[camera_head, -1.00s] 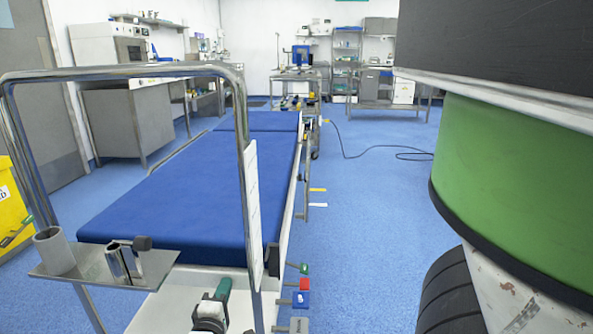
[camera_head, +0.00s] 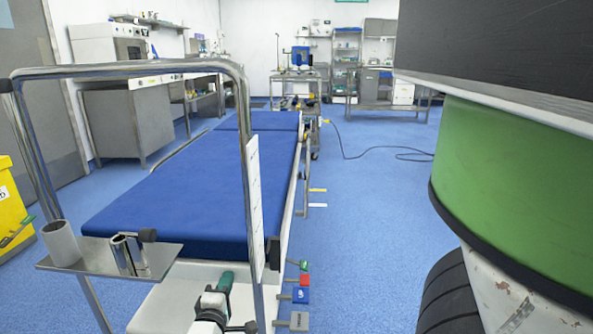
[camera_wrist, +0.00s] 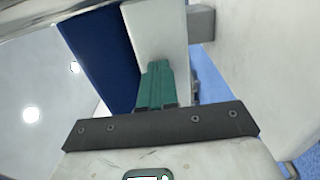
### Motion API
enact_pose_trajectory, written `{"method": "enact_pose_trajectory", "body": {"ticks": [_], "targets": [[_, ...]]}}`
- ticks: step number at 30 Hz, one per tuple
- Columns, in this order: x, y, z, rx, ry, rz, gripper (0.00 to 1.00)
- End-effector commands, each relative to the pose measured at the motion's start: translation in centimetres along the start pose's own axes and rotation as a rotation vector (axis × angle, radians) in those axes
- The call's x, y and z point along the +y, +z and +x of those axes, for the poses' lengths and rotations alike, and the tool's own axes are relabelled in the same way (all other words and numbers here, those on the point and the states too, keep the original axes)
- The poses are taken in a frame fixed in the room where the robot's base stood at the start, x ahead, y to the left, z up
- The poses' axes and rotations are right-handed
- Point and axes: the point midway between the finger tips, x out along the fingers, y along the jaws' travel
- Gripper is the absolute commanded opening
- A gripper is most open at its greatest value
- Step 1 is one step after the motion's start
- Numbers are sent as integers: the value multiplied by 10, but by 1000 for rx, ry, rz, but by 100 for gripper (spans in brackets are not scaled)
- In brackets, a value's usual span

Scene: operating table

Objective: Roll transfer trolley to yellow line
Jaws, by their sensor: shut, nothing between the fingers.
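The transfer trolley, with a blue mattress (camera_head: 200,185) and a chrome end frame (camera_head: 130,70), fills the left and middle of the head view, its near end towards me. A short yellow line (camera_head: 318,190) shows on the floor just right of the trolley, around mid-length; any part under the trolley is hidden. My gripper (camera_head: 224,282) is low at the trolley's near end, over its white base, with green fingers. In the wrist view the fingers (camera_wrist: 155,85) are together and empty, close to white and blue trolley surfaces. Whether they touch it cannot be told.
A white strip (camera_head: 317,205) lies nearer than the yellow one. Coloured pedals (camera_head: 301,295) jut from the trolley's near right side. A yellow bin (camera_head: 15,210) stands at left. A black cable (camera_head: 385,152) crosses the floor at back right.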

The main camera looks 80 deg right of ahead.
Motion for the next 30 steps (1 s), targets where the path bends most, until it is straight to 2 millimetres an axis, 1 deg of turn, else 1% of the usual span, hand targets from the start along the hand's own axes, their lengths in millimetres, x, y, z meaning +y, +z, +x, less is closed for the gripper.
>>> {"method": "enact_pose_trajectory", "body": {"ticks": [24,30], "targets": [[-1,0,30,-1,0,0,0],[0,0,34,0,0,-1,0]]}}
